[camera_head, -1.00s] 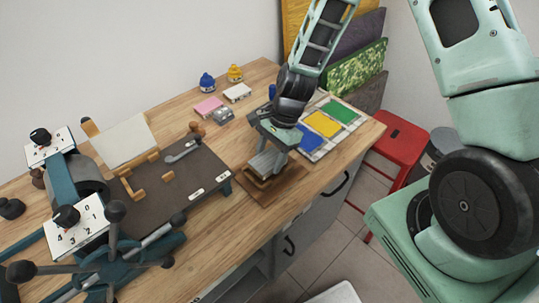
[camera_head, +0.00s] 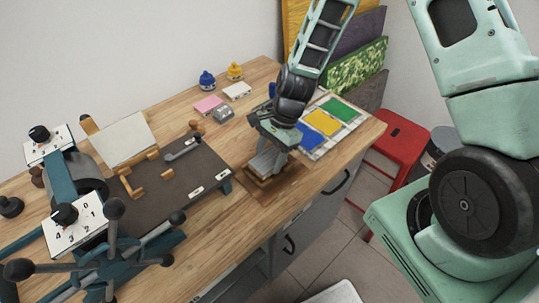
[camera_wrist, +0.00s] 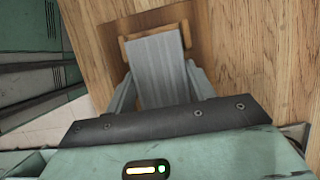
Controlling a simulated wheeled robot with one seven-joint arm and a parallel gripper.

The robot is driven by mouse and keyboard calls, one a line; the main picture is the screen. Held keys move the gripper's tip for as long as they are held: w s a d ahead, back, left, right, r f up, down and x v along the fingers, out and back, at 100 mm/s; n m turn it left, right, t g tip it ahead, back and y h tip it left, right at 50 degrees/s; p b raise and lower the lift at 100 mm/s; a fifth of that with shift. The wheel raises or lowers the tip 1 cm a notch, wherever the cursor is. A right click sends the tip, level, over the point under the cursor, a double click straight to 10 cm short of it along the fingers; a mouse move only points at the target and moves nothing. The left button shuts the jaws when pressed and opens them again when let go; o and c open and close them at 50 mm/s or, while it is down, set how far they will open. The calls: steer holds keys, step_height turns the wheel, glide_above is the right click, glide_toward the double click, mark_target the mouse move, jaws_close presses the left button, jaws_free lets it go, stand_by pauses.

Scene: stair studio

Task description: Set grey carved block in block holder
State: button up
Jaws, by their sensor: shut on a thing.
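The grey carved block (camera_wrist: 158,68) is a ridged grey slab, gripped between the fingers of my gripper (camera_wrist: 162,92) in the wrist view. It also shows in the head view (camera_head: 266,160), under my gripper (camera_head: 271,152). The block holder (camera_wrist: 126,46) is a light wooden frame on a darker brown base. Its frame shows around the block's far end in the wrist view. In the head view the holder (camera_head: 258,181) is directly below the block, near the bench's front edge. I cannot tell whether the block rests fully on the holder's floor.
Yellow, green and blue ink sheets (camera_head: 322,123) lie right of my gripper. A dark board (camera_head: 175,180) with wooden pieces and a blue press (camera_head: 90,225) stand at left. Ink bottles (camera_head: 207,81) are at the back. A red stool (camera_head: 395,140) is beyond the bench's right end.

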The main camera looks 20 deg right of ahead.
steer(key=shift+f+b, duration=0.5)
steer(key=shift+f, duration=0.3)
stand_by(0.4)
steer(key=o, duration=1.1)
steer(key=shift+r+p, duration=3.45)
steer(key=shift+r, duration=0.55)
